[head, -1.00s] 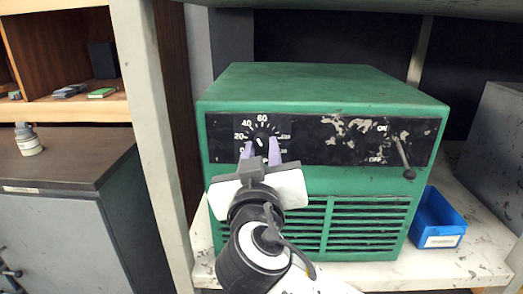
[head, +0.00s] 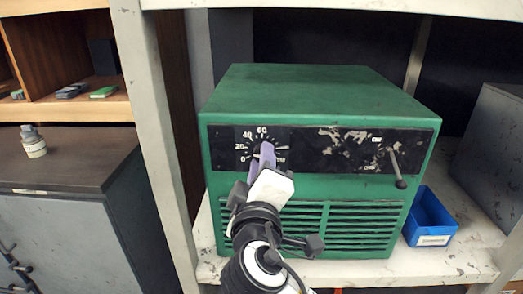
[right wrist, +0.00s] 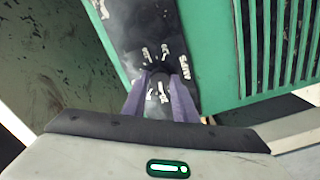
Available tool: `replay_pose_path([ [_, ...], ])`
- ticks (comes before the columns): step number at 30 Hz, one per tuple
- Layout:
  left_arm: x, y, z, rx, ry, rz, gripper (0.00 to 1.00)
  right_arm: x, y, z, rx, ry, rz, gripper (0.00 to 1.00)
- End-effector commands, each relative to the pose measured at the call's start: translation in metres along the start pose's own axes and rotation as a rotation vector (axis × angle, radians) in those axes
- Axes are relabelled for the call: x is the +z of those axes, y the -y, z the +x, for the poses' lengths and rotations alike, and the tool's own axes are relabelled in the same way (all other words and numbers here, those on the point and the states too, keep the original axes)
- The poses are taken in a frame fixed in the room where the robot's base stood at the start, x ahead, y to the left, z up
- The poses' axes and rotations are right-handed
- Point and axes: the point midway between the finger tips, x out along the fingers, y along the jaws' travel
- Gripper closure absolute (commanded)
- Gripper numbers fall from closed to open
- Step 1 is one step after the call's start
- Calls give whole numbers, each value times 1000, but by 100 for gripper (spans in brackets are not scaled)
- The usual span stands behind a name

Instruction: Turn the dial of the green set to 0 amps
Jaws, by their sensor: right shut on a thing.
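The green set (head: 310,90) stands on a pale shelf, with a black front panel. In the right wrist view the fingers (right wrist: 159,100) flank the dark knob. The fingers hide most of the dial in the head view, so its exact setting cannot be read. My left gripper is not in view.
A lever switch (head: 396,168) with ON and OFF marks is at the panel's right. A blue bin (head: 430,217) stands right of the set. A grey shelf post (head: 156,140) rises at the left. A grey box (head: 492,145) stands at the far right.

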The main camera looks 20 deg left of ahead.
Motion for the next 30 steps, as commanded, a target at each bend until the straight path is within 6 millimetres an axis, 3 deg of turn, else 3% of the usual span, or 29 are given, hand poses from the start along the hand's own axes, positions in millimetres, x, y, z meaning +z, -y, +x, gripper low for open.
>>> replay_pose_path([
  [13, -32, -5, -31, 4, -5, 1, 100, -2, -3, 0, -1, -1, -417, 97],
  [30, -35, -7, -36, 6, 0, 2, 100, 0, 0, 0, 1, -1, -731, 97],
])
